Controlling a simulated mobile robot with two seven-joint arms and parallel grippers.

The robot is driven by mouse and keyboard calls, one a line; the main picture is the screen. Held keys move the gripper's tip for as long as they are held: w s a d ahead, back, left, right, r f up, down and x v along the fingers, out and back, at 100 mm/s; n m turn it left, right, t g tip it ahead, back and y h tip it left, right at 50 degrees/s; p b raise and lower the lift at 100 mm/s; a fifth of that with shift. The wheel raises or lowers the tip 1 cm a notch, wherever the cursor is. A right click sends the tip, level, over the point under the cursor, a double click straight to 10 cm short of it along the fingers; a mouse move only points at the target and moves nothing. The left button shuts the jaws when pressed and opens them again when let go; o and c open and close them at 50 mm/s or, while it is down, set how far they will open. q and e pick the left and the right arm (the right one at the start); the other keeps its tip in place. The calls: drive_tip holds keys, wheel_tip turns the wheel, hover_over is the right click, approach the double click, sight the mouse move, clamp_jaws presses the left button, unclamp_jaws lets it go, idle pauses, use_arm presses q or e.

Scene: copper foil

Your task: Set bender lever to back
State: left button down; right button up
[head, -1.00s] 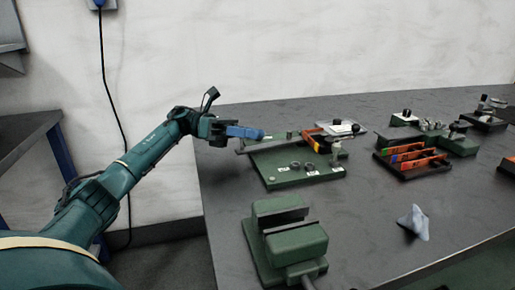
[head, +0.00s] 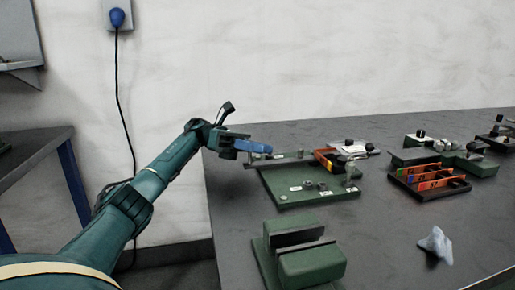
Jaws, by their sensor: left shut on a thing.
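The bender is a green base plate (head: 312,202) with small posts, white labels and a metal bar along its far left edge, on the dark table. A blue handle (head: 254,147) extends over its far left corner; I take it to be the lever's grip. My left gripper (head: 238,147) is shut on the blue handle's left end. The gripper hides that end, and the joint between handle and bender is too small to make out. My right gripper is not in view.
A green vise-like block (head: 312,266) stands in front of the bender. A rack with coloured strips (head: 432,183) and a crumpled pale cloth (head: 436,245) lie to the right. The dark table (head: 390,235) is bare between the bender and the cloth.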

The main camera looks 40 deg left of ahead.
use_arm(q)
drive_tip(key=c, duration=1.2)
unclamp_jaws()
drive_tip(key=shift+w+a, duration=0.1)
drive_tip(key=shift+w, duration=0.05)
wheel_tip(320, 180, up, 10)
drive_tip(key=p, duration=0.2)
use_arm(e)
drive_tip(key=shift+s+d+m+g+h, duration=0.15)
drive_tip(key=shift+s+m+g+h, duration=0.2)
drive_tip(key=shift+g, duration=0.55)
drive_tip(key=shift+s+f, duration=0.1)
